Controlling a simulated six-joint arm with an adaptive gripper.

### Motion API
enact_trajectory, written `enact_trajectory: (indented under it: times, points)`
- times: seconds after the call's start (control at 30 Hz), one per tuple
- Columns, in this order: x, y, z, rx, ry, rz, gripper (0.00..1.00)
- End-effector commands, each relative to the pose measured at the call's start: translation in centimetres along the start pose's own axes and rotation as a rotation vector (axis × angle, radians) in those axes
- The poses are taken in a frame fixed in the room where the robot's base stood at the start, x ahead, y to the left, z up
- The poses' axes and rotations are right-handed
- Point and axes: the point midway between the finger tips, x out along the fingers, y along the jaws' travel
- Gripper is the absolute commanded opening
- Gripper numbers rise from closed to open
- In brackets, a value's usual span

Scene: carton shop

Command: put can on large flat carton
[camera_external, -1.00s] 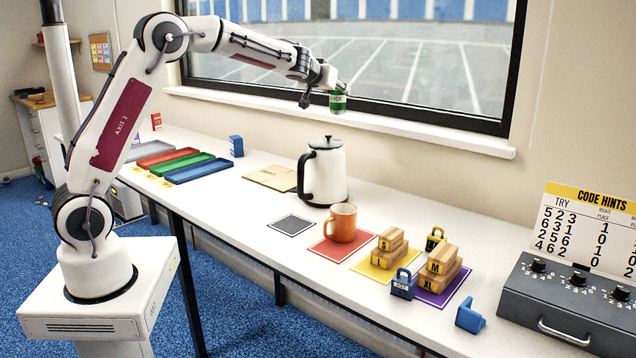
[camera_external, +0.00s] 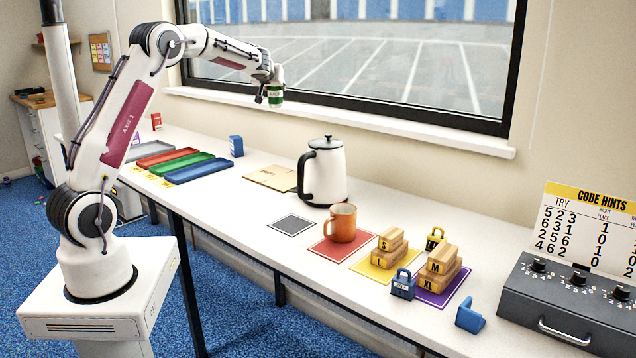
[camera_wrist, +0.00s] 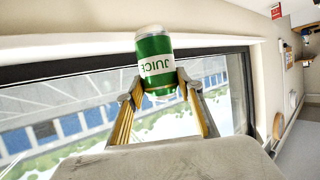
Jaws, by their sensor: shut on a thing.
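A green can with a white band (camera_external: 276,97) is held in the air by my gripper (camera_external: 268,92). In the wrist view the can (camera_wrist: 154,62), marked JUICE, sits between the two fingertips of my gripper (camera_wrist: 158,88), which are shut on it. It appears upside down in that view. The large flat carton (camera_external: 271,178) is a tan flat sheet on the white table, left of the kettle. In the external view the can is high above the carton, almost straight over it in the picture. Nothing lies on the visible part of the carton.
A white kettle (camera_external: 325,172) stands just right of the carton. A blue box (camera_external: 236,146) and red, green and blue trays (camera_external: 196,168) are to its left. An orange mug (camera_external: 342,222) and wooden blocks stand farther right. The window sill (camera_external: 340,122) runs behind.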

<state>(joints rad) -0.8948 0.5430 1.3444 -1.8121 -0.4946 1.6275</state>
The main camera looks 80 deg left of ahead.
Motion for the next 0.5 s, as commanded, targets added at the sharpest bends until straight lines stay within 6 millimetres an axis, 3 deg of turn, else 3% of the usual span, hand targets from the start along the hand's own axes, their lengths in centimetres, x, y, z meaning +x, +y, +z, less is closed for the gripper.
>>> enact_trajectory:
  times: [0.5]
  points:
    - [2.8, 0.1, 7.0, 0.005, -0.004, 0.002, 0.26]
